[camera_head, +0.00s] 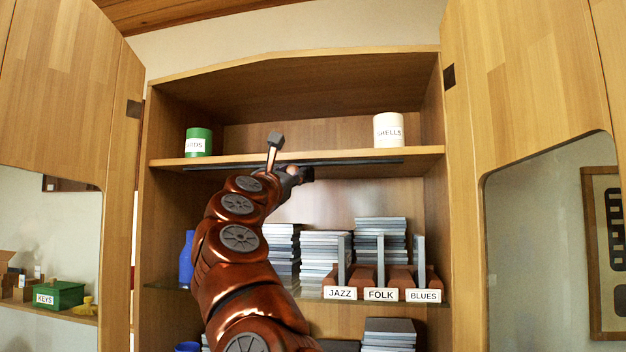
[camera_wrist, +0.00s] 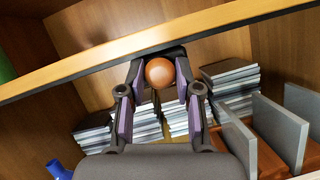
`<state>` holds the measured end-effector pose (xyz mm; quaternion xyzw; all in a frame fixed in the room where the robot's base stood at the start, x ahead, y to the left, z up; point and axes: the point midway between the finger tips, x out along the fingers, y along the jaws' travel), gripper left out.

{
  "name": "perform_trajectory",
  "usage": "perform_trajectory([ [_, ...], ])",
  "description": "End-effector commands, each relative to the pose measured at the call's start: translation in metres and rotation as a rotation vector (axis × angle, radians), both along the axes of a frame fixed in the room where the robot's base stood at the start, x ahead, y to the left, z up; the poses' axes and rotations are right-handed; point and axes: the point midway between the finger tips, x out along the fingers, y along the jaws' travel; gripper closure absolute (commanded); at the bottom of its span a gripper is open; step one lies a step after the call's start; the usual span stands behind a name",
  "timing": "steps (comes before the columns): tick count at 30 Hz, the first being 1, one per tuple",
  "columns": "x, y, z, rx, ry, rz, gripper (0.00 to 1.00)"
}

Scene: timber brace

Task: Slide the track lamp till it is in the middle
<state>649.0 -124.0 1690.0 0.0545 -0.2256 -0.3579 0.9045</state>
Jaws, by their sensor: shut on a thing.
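The track lamp (camera_wrist: 159,73) shows in the wrist view as a round copper-coloured head just below the shelf's front edge. My gripper (camera_wrist: 160,82) has its two fingers on either side of the lamp and is shut on it. In the head view my gripper (camera_head: 298,174) is under the shelf, close to the middle of the dark track (camera_head: 365,162). The track runs along the underside of the shelf's front edge. My gripper and arm hide the lamp in the head view, and part of the track too.
On the shelf (camera_head: 350,155) above stand a green tin (camera_head: 198,141) at left and a cream SHELLS tin (camera_head: 388,130) at right. Below are stacks of cases (camera_head: 380,240), labelled dividers (camera_head: 381,294) and a blue vase (camera_head: 187,258). Open cabinet doors (camera_head: 535,75) flank both sides.

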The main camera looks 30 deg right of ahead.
Motion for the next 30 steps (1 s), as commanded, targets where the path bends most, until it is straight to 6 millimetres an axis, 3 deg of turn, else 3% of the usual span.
perform_trajectory([
  [1, 0.004, 0.009, -0.001, -0.002, 0.003, 0.004, 1.0],
  [9, 0.012, 0.019, -0.001, 0.0, 0.003, -0.011, 1.0],
  [27, 0.016, 0.022, -0.002, 0.0, 0.002, -0.015, 1.0],
  [28, 0.016, 0.022, -0.002, 0.0, 0.002, -0.015, 0.64],
  [30, 0.016, 0.023, -0.002, 0.001, 0.002, -0.014, 0.56],
])
